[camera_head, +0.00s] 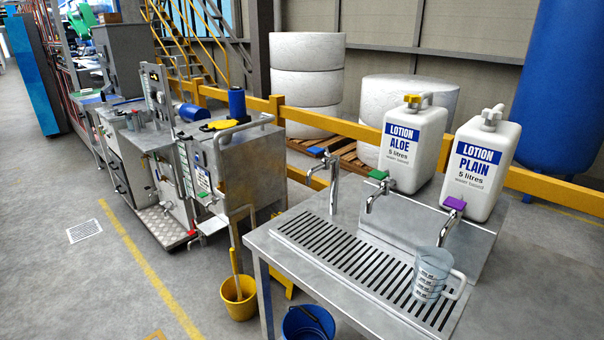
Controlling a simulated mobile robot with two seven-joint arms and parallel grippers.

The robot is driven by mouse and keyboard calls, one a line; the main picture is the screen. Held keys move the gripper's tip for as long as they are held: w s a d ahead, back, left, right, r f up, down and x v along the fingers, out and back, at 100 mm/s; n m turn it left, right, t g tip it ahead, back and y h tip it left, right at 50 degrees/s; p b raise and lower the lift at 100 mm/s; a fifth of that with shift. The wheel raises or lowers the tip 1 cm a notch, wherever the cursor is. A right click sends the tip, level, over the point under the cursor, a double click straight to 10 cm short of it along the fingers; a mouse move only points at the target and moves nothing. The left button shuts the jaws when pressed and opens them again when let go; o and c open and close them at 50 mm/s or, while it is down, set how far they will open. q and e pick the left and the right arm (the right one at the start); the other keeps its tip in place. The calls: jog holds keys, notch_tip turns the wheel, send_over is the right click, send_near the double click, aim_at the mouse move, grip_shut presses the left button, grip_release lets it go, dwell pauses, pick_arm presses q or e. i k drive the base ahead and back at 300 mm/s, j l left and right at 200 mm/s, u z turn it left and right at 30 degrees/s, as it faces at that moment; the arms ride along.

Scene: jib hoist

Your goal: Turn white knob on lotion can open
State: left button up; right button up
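Two white lotion cans stand on a raised metal shelf at the right. The right can, labelled "LOTION PLAIN" (484,162), has a white-grey knob (492,114) on its top. The left can, labelled "LOTION ALOE" (412,146), has a yellow knob (412,100) on its top. The knobs are too small to tell whether they are open or closed. Neither of my grippers is in view.
A metal table with a slotted drip grate (345,262) stands below the cans. A clear measuring jug (431,273) stands on it near the tap with the purple handle (454,204). Taps with green (378,175) and blue handles stand further left. Buckets sit on the floor.

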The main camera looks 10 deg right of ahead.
aim_at(491, 116)
jog(key=k+z, duration=0.15)
jog(key=z, duration=1)
